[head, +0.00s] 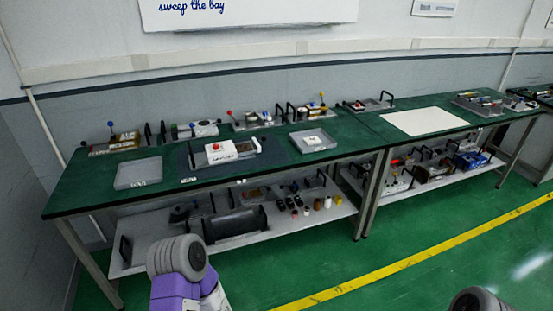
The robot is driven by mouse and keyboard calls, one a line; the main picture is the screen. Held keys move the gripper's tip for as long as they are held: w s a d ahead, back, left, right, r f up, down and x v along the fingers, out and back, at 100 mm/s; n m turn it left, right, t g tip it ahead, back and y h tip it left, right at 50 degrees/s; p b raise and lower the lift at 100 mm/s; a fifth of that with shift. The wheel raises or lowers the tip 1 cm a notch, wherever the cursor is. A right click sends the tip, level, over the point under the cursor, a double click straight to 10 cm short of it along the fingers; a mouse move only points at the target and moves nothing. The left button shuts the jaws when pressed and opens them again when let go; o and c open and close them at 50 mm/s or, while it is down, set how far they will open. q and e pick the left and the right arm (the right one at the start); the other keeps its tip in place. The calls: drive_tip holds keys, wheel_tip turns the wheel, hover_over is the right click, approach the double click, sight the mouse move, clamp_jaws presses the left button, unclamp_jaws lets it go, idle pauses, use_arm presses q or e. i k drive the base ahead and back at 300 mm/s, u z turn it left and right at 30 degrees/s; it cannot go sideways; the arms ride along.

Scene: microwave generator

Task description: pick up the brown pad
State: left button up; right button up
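A brown item (127,138) lies in a tray at the back left of the green workbench; it is too small to tell whether it is the brown pad. No other brown pad can be made out clearly. Part of my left arm, purple with a grey rounded joint, shows at the bottom left of centre, in front of the bench. A grey part of my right arm shows at the bottom right edge. No fingers of either gripper show.
A cream sheet (425,121) lies to the right. A lower shelf (300,225) holds several parts. Green floor is open in front.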

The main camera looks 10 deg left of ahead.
sight(244, 147)
drive_tip(key=z, duration=0.5)
drive_tip(key=i, duration=1.3)
drive_tip(key=u, duration=0.45)
drive_tip(key=i, duration=1.05)
drive_tip(key=u, duration=1.05)
